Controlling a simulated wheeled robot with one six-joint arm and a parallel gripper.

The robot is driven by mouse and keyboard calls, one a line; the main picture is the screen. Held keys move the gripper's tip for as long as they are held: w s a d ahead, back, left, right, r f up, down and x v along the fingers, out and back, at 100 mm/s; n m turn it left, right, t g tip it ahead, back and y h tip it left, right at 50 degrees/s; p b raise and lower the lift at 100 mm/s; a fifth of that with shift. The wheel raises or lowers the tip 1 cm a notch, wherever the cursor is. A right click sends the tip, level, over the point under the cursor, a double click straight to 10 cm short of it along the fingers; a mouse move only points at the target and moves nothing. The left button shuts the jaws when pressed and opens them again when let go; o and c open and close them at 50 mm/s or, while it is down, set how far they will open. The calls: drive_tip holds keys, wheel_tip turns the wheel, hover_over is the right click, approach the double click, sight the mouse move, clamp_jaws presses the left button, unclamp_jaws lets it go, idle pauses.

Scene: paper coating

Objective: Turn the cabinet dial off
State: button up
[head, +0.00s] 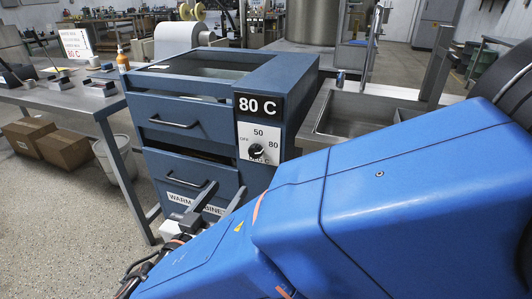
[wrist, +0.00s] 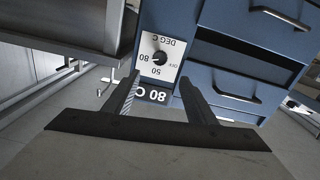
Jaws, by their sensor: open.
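The blue warming cabinet (head: 190,148) stands in front of me. Its dial (head: 256,151) is a black knob on a white plate marked OFF, 50 and 80, under a black "80 C" sign (head: 259,106). The knob's pale mark appears to point toward 80. In the wrist view the dial (wrist: 160,57) shows upside down, beyond the fingertips and roughly centred between them. My gripper (wrist: 160,92) is open and empty, with the fingers apart and not touching the knob. In the head view my gripper (head: 212,205) is low in front of the cabinet, below the dial, partly hidden by my blue arm.
Two drawers with bar handles (head: 175,123) are left of the dial; a dark gap shows above the lower one. A metal sink (head: 350,118) stands right of the cabinet. A bench (head: 60,99) with small items is at left, with cardboard boxes (head: 65,149) and a white bin (head: 115,158) below.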

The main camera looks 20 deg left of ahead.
sight(254, 154)
drive_tip(key=w, duration=0.5)
drive_tip(key=w+d, duration=0.1)
drive_tip(key=w, duration=1.1)
drive_tip(key=shift+w+d, duration=0.15)
drive_tip(key=c, duration=1)
